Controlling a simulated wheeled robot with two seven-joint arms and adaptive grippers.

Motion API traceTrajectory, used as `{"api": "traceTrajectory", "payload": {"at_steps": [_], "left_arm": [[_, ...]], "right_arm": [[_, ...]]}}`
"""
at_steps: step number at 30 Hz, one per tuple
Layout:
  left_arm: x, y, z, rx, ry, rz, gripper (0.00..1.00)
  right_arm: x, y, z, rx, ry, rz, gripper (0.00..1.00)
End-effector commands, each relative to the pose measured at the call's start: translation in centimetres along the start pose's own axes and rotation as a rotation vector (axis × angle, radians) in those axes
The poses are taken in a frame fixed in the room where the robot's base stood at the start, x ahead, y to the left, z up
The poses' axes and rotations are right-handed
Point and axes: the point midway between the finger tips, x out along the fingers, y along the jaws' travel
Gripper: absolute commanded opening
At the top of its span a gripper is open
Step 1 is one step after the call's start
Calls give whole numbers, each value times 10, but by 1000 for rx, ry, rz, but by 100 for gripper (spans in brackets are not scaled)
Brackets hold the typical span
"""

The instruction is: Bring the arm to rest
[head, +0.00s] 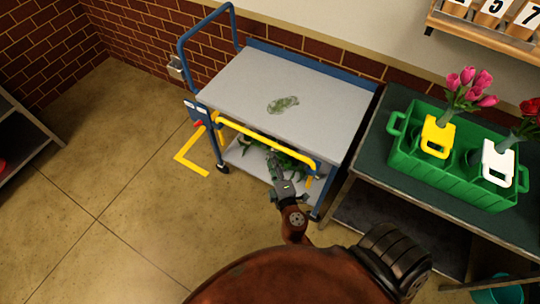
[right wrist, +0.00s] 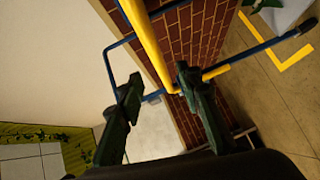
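My right gripper (head: 273,160) reaches to the front of a blue-framed trolley (head: 300,84), close to its yellow handle bar (head: 265,138). In the right wrist view its two dark fingers (right wrist: 160,82) stand apart, so it is open. The yellow bar (right wrist: 152,45) crosses the picture between the fingers; whether it lies between them in depth I cannot tell. No object is held in the fingers. My left gripper is not in view.
Green leafy stems (head: 290,150) lie on the trolley's lower shelf (head: 247,160). A green patch (head: 283,104) marks its grey top. A green crate (head: 455,183) with flowers stands on the table (head: 403,106) at right. Open floor (head: 120,190) lies left.

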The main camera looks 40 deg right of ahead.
Motion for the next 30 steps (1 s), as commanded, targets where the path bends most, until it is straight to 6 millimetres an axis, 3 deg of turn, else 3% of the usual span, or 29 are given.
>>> {"api": "traceTrajectory", "payload": {"at_steps": [17,20,23,26,30], "left_arm": [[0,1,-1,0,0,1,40],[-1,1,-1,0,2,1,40],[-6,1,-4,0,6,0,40],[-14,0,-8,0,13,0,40],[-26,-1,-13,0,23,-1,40]], "right_arm": [[-2,0,0,0,0,0,33],[-1,-9,0,8,2,-19,33],[0,-42,3,43,6,-90,33],[-1,-100,10,105,5,-213,33],[-20,-198,28,217,-25,-421,33]]}}
